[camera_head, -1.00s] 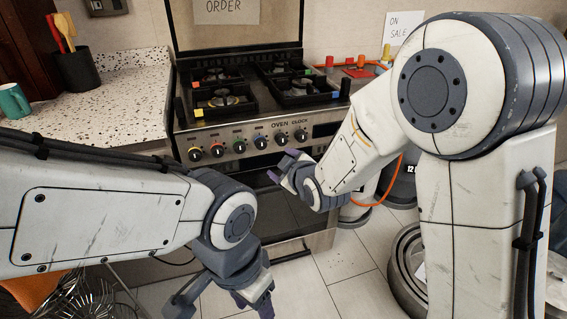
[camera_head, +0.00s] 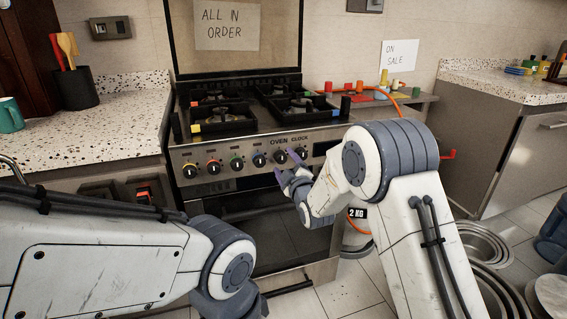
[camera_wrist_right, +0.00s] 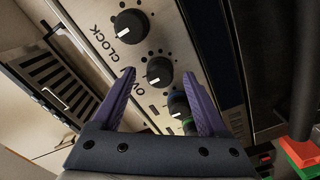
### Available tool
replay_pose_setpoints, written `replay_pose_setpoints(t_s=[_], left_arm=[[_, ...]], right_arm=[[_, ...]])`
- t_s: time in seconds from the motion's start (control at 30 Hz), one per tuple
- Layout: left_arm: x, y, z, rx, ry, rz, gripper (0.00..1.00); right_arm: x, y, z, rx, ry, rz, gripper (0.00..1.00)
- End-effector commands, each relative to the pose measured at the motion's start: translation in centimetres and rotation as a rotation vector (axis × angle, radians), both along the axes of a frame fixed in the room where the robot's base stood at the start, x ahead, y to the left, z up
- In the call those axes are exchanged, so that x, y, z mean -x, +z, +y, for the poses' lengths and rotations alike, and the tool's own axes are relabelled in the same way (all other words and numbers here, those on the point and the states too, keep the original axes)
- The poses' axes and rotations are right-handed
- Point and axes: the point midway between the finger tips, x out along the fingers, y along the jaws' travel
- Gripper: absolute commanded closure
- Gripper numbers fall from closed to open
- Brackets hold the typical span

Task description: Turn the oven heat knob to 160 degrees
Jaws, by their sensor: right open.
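The oven knob (camera_head: 280,156) is a black dial on the stove's steel front panel, below the word OVEN. In the right wrist view it (camera_wrist_right: 160,70) carries a white mark facing the picture's lower left. My right gripper (camera_head: 287,163) is open at the panel, with purple fingers. In the right wrist view the oven knob appears between its fingertips (camera_wrist_right: 159,73); I cannot tell whether they touch it. The degree marks are too small to read. My left arm shows at lower left in the head view, but its gripper is out of view.
The clock knob (camera_wrist_right: 131,26) sits beside the oven knob, and a blue-ringed knob (camera_head: 259,159) is on the other side. Several more coloured knobs line the panel. The oven door (camera_head: 270,220) is below. A speckled counter (camera_head: 100,125) stands left; a canister marked KG is behind my right arm.

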Motion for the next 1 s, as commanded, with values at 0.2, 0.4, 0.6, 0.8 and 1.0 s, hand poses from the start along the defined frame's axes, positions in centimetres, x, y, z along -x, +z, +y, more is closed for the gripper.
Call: replay_pose_setpoints(t_s=[0.2,0.4,0.6,0.8,1.0], left_arm=[[0.0,-0.12,0.0,0.0,0.0,0.0,0.42],[0.01,-0.12,0.01,0.0,0.0,0.0,0.42],[0.0,-0.12,0.0,0.0,0.0,0.0,0.42],[0.01,-0.13,0.01,0.0,0.0,0.0,0.42],[0.01,-0.34,0.01,0.0,0.0,0.0,0.42]], right_arm=[[-1.36,-0.04,0.48,-0.001,0.001,0.001,0.23],[-1.46,-0.01,0.52,-0.001,0.001,0.001,0.23],[-1.45,0.0,0.5,-0.001,0.001,0.001,0.69],[-1.44,-0.01,0.5,-0.002,0.001,0.001,1.0],[-1.43,-0.07,0.5,-0.031,0.001,0.011,1.0]])
